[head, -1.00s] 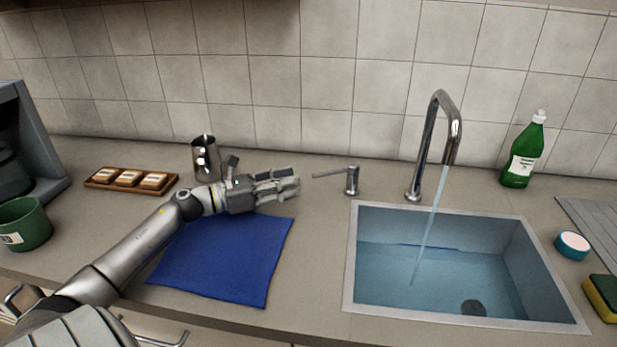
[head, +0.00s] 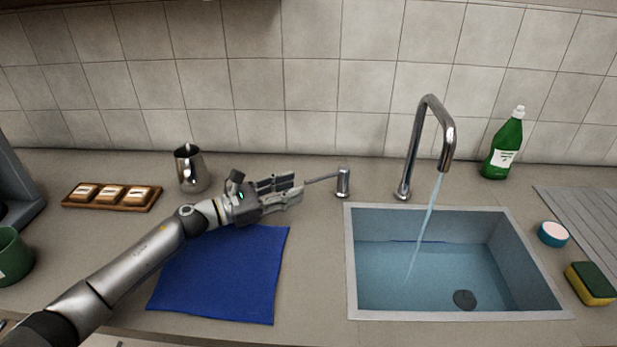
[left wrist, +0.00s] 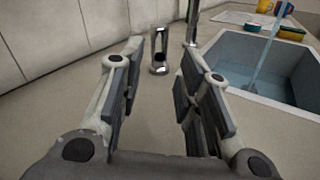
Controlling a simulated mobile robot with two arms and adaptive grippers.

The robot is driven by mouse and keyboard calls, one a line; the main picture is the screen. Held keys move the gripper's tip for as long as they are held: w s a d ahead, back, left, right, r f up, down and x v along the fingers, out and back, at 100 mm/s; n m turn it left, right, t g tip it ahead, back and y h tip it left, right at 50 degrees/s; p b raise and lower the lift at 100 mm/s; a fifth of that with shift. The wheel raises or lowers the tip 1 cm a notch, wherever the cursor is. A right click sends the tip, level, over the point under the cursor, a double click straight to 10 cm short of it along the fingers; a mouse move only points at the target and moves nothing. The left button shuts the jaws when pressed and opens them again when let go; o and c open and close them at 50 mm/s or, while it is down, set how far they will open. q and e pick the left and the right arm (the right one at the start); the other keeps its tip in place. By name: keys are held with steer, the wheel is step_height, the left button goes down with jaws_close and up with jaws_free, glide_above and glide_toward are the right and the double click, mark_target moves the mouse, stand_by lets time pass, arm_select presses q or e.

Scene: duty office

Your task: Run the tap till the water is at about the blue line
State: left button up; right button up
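The chrome tap (head: 431,125) stands behind the sink, and a stream of water (head: 424,225) runs from its spout. The sink (head: 352,270) holds bluish water (head: 400,280). A short stretch of the blue line (head: 405,241) shows on the back wall, close to the water's edge; the exact gap is hard to tell. The tap lever (head: 343,182) stands left of the tap, its thin handle pointing left. My left gripper (head: 293,188) is open, its fingertips close to the handle's end; contact is unclear. In the left wrist view the lever post (left wrist: 159,52) shows ahead between the parted fingers.
A blue cloth (head: 225,275) lies below my left arm. A steel jug (head: 190,170) and a wooden tray (head: 75,200) with three blocks stand behind it. A green bottle (head: 503,150), a round blue-and-white item (head: 552,234) and a sponge (head: 590,285) are around the sink's right side.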

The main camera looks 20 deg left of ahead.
mark_target(311, 181)
arm_select(q)
steer(key=p+x, duration=0.1)
steer(key=x, duration=0.5)
jaws_close()
stand_by(0.3)
